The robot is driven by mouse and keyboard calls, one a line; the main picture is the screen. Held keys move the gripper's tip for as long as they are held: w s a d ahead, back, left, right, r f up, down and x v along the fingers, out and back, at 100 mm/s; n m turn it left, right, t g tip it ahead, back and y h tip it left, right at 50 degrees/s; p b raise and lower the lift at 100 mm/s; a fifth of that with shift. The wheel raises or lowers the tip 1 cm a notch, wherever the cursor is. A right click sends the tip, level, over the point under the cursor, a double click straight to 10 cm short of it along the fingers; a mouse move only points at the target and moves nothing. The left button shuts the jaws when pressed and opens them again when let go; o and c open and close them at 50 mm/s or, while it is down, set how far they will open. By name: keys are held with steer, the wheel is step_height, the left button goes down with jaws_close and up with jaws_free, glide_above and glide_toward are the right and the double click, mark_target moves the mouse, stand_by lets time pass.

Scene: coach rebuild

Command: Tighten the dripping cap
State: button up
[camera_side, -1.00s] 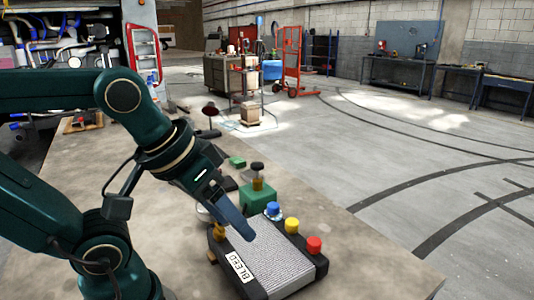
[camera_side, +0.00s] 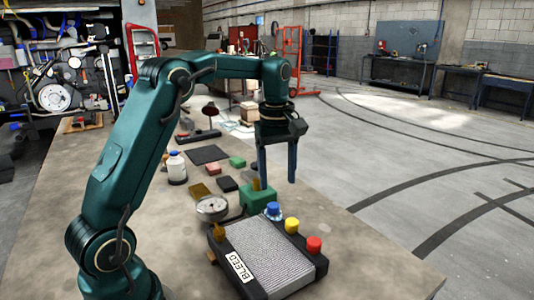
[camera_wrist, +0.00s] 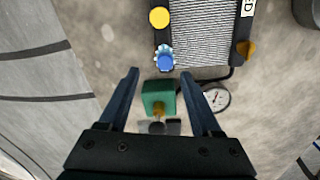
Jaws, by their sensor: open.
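The grey finned radiator (camera_side: 262,255) lies on the bench with a "BLEED" label on its near end. Along its right side stand a blue cap (camera_side: 273,209), a yellow cap (camera_side: 292,226) and a red cap (camera_side: 314,244). Pale droplet-like marks ring the blue cap (camera_wrist: 165,62) in the wrist view. My gripper (camera_side: 278,182) is open, empty and pointing down, above and apart from the blue cap. In the wrist view the blue cap shows just past the fingertips (camera_wrist: 159,70), roughly between their lines. The red cap is outside the wrist view.
A green block (camera_side: 259,197) with a brass stem stands close behind the blue cap, beneath my gripper. A round gauge (camera_side: 212,208) sits by the radiator's far left corner. A white bottle (camera_side: 177,169) and small blocks stand farther back. The bench's right front is clear.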

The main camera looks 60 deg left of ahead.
mark_target(273, 205)
steer(key=f, duration=0.2)
steer(key=a+f, duration=0.1)
steer(key=shift+s+g, duration=0.25)
steer(key=shift+g, duration=0.05)
steer(key=shift+f, duration=2)
jaws_close()
